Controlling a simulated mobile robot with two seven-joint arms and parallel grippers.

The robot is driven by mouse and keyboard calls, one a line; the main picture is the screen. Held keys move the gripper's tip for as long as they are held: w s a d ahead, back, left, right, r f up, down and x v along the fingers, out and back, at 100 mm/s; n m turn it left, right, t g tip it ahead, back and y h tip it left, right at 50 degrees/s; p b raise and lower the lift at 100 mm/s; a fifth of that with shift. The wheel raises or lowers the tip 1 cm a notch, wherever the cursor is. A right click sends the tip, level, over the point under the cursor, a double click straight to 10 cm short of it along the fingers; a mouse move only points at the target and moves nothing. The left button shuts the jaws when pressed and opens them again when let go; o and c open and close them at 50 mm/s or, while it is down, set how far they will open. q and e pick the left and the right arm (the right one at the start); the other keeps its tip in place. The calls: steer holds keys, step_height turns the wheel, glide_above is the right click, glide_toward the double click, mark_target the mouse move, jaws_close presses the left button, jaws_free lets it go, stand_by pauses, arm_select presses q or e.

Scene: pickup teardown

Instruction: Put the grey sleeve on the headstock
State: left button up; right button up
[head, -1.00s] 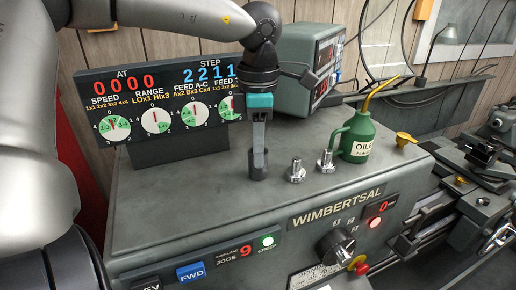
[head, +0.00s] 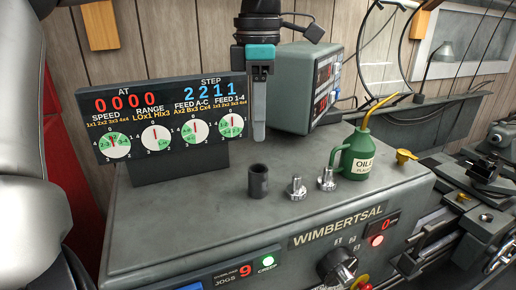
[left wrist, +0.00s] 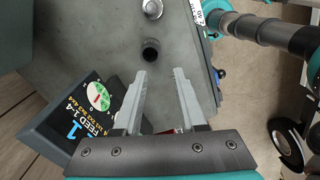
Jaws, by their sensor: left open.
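The grey sleeve (head: 258,182) is a dark, short hollow cylinder. It stands upright on the flat grey top of the headstock (head: 190,205), left of two small metal knobs. My left gripper (head: 259,138) is above and behind the sleeve in the head view, pointing down, apart from it. In the left wrist view the gripper's two fingers (left wrist: 160,72) are spread with nothing between them. The sleeve's open round top (left wrist: 150,54) shows just beyond the fingertips there. My right gripper is not in view.
Two metal knobs (head: 297,188) (head: 326,179) stand close right of the sleeve. A green oil can (head: 356,155) is farther right. The display panel (head: 170,120) stands at the back left, with a grey readout box (head: 310,85) behind. The top's front left is clear.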

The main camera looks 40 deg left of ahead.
arm_select(q)
step_height(320, 180, up, 3)
steer(key=shift+f, duration=0.15)
steer(key=shift+f, duration=0.1)
stand_by(0.5)
